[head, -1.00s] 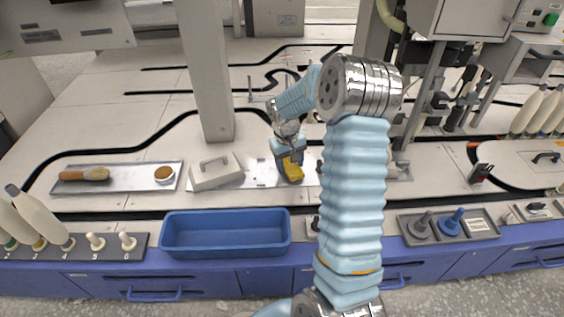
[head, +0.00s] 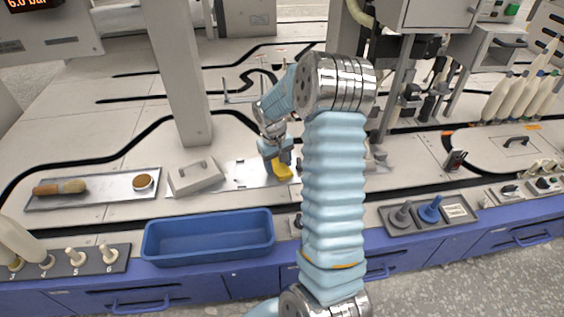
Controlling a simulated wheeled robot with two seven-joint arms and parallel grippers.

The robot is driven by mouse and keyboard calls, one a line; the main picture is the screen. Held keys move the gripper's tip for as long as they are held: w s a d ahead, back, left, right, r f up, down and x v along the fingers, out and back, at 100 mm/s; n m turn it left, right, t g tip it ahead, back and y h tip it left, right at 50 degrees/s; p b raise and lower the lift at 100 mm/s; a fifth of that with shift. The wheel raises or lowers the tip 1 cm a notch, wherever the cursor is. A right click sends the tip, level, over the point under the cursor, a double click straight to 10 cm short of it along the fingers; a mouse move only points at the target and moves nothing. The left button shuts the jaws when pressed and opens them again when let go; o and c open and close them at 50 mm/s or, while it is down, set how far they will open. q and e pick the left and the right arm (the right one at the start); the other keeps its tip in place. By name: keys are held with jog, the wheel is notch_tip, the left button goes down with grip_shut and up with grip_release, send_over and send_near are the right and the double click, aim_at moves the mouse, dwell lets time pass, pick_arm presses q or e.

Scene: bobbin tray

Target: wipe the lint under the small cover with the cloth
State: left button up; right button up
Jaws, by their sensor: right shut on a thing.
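The small cover (head: 195,176) is a pale grey block with a handle on top. It sits at the left end of a shiny metal plate (head: 240,172) set in the bench. The yellow cloth (head: 283,171) lies on this plate, right of the cover. My right gripper (head: 278,162) points down and is shut on the cloth, which seems to touch the plate. Tiny dark marks show on the bare plate between cover and cloth; I cannot tell whether they are lint. My arm hides the plate's right part. My left gripper is not in view.
A blue bin (head: 208,238) stands at the front edge. A larger lid (head: 510,150) with a black handle is at right.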

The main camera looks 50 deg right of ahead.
aim_at(243, 174)
jog(key=shift+w+a, duration=1.1)
jog(key=shift+a, duration=0.3)
jog(key=shift+w+a+r, duration=0.1)
jog(key=shift+w+a, duration=1.15)
jog(key=shift+a, duration=0.2)
jog(key=shift+w+a+r, duration=0.1)
jog(key=shift+w+a, duration=1.15)
jog(key=shift+a, duration=0.2)
jog(key=shift+r+p, duration=0.1)
jog(key=shift+p, duration=0.25)
jog(key=shift+w+r+p, duration=0.1)
jog(key=shift+r+p, duration=0.5)
notch_tip(243, 174, up, 2)
jog(key=shift+r+p, duration=0.25)
jog(key=shift+p, duration=0.55)
notch_tip(243, 174, up, 2)
jog(key=shift+d+r+p, duration=0.1)
jog(key=shift+p, duration=0.75)
jog(key=shift+s, duration=0.2)
jog(key=shift+d, duration=0.1)
